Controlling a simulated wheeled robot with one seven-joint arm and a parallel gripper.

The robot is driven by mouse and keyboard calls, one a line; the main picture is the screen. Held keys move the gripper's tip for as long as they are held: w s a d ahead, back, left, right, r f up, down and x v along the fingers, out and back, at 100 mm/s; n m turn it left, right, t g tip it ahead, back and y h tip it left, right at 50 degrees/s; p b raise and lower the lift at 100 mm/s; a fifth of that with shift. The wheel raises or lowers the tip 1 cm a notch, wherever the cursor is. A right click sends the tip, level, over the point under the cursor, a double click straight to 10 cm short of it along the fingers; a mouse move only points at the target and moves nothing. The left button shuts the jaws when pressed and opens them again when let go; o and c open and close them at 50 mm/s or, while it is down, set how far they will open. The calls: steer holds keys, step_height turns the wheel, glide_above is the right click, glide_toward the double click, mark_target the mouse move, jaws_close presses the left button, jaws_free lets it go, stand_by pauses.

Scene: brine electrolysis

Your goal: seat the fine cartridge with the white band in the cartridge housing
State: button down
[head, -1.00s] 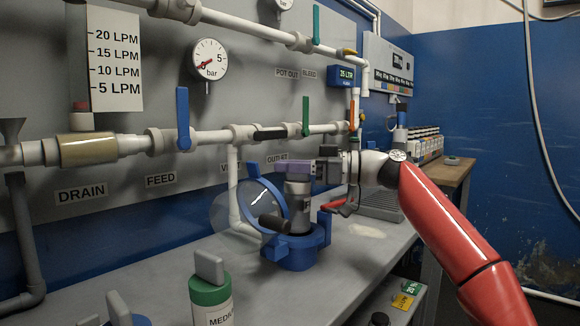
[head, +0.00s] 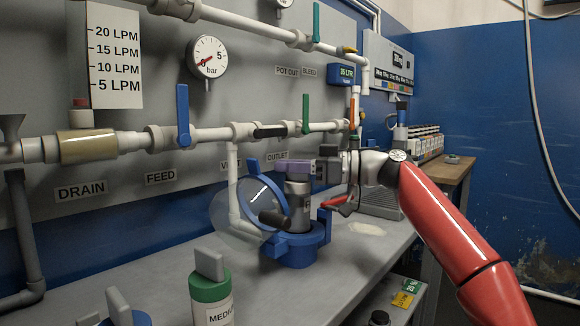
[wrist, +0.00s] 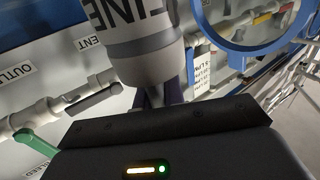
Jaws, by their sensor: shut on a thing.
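My gripper (head: 298,169) is shut on the top of the fine cartridge (head: 300,207), a grey upright cylinder in the head view. In the wrist view the cartridge (wrist: 140,40) shows large "FINE" lettering on a pale band, with the gripper fingers (wrist: 165,94) at its narrow end. The blue cartridge housing (head: 300,250) stands on the bench directly under the cartridge. The cartridge's lower end meets the housing's rim or is hidden by it; I cannot tell how deep it sits. The housing's blue-ringed clear lid (head: 240,212) is swung open to the left.
A green-topped cartridge (head: 211,292) marked "MEDI..." stands at the near left, with a grey-handled blue one (head: 122,310) beside it. Pipes and valves, including a blue-handled one (head: 183,115), run along the back panel. The bench (head: 170,270) left of the housing has clear room.

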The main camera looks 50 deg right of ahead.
mark_target(290, 197)
steer(key=shift+f+b, duration=2.65)
steer(key=shift+f, duration=0.55)
stand_by(3.5)
steer(key=c, duration=1.4)
jaws_free()
steer(key=v, duration=0.7)
steer(key=shift+s+d+p, duration=0.2)
steer(key=shift+s+p, duration=0.15)
